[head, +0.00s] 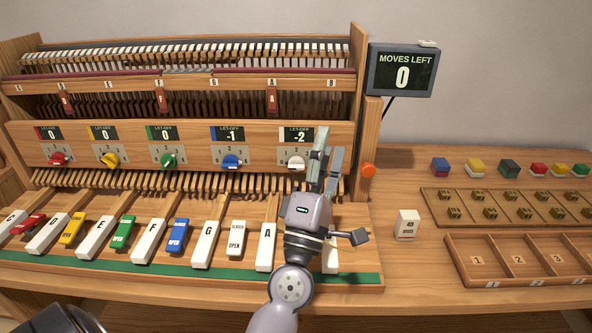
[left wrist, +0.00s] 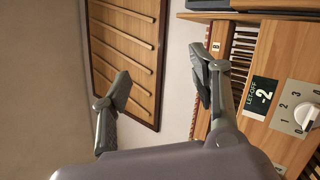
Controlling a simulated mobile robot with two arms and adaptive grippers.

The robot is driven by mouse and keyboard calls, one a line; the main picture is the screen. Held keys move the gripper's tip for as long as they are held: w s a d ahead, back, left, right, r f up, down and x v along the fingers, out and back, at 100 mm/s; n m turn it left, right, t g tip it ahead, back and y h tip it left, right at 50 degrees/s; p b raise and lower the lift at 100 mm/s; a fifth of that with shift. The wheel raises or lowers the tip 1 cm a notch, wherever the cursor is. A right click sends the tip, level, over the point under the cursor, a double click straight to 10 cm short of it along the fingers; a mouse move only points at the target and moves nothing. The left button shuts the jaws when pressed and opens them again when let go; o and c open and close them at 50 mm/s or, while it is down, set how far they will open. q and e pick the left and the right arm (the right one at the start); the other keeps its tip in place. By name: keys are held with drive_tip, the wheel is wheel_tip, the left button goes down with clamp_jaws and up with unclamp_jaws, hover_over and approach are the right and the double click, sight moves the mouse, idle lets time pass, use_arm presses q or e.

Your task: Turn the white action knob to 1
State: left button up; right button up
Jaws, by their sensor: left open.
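The white knob (head: 296,161) sits on a dial plate at the right end of the knob row, under a display (head: 296,135) reading LET-OFF -2. In the left wrist view the knob (left wrist: 307,116) is at the right edge, with dial numbers around it; I cannot tell its exact setting. My left gripper (head: 327,150) is open and empty, pointing up just right of the knob and apart from it in the picture. In the left wrist view its two fingers (left wrist: 162,86) are spread with nothing between them. My right gripper is not in view.
Red (head: 59,159), yellow (head: 109,159), green (head: 168,160) and blue (head: 231,162) knobs continue the row leftward. A screen (head: 402,71) reads MOVES LEFT 0. An orange button (head: 368,170) is right of the gripper. Piano keys (head: 206,244) lie below; trays (head: 520,259) stand right.

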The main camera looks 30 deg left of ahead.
sight(296, 168)
use_arm(q)
drive_tip(key=s+a+f+n+g+y, duration=0.1)
drive_tip(key=f+n+g, duration=0.2)
drive_tip(key=f+n, duration=0.2)
drive_tip(key=s+a+f+n+g+y, duration=0.1)
drive_tip(key=a+f+n+g, duration=0.1)
drive_tip(key=f+n, duration=0.3)
drive_tip(key=s+a+f+n+g+y, duration=0.1)
drive_tip(key=f+n+g, duration=0.3)
drive_tip(key=n, duration=0.6)
drive_tip(key=shift+s+a+f+g, duration=0.1)
drive_tip(key=shift+a+f+g, duration=0.25)
drive_tip(key=shift+f, duration=0.3)
drive_tip(key=shift+a+f, duration=0.1)
drive_tip(key=p+x, duration=0.1)
drive_tip(key=x, duration=1.6)
drive_tip(key=shift+a+r+p, duration=0.1)
drive_tip(key=shift+r+p, duration=0.15)
drive_tip(key=shift+p, duration=0.15)
drive_tip(key=shift+c, duration=0.4)
drive_tip(key=c, duration=1.1)
